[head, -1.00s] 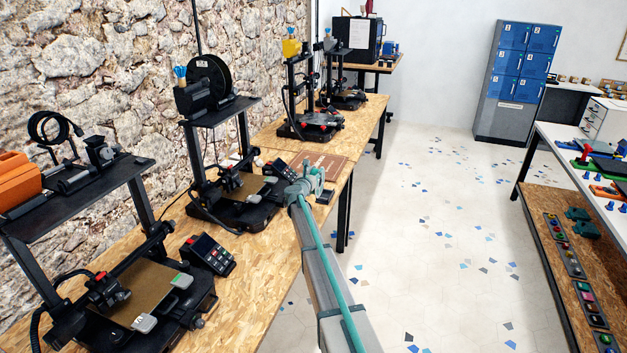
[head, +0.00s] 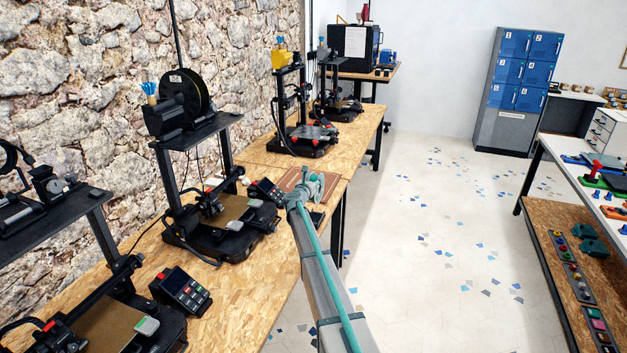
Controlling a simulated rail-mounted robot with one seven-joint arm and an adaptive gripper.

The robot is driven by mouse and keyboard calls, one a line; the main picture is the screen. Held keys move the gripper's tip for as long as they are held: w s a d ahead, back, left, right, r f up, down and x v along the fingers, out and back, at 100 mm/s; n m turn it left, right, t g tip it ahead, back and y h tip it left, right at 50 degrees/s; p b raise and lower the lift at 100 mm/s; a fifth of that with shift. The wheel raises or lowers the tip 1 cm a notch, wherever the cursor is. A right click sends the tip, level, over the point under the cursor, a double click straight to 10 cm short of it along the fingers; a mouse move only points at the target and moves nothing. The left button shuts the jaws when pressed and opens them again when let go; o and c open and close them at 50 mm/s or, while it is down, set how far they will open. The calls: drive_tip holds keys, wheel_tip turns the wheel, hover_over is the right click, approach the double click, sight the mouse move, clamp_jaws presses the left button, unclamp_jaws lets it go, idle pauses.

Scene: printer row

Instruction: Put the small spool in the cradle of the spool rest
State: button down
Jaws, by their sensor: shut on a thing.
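My gripper (head: 316,184) is at the far end of my outstretched arm, over the front edge of the wooden bench beside a brown gridded board (head: 298,182). It is small, and its fingertips and the thing between them cannot be made out. I cannot pick out the small spool for sure. A large black spool (head: 187,92) stands upright on the shelf above the second printer. I cannot tell which thing is the spool rest.
Printers line the wooden bench (head: 270,310) at left, the nearest pair close to me (head: 228,212). A control box (head: 182,290) sits near the bench's front edge. The aisle floor (head: 400,230) is clear. A white table (head: 577,160) with a lower shelf (head: 560,230) stands at right; blue lockers (head: 517,90) are behind.

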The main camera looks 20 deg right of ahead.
drive_tip(key=shift+s+a+f, duration=0.15)
drive_tip(key=shift+f, duration=0.45)
drive_tip(key=shift+f+b, duration=1.15)
drive_tip(key=shift+f, duration=1.75)
wheel_tip(320, 180, down, 2)
drive_tip(key=shift+f+b, duration=0.2)
drive_tip(key=shift+b, duration=1.05)
drive_tip(key=c, duration=0.5)
unclamp_jaws()
drive_tip(key=v, duration=1.2)
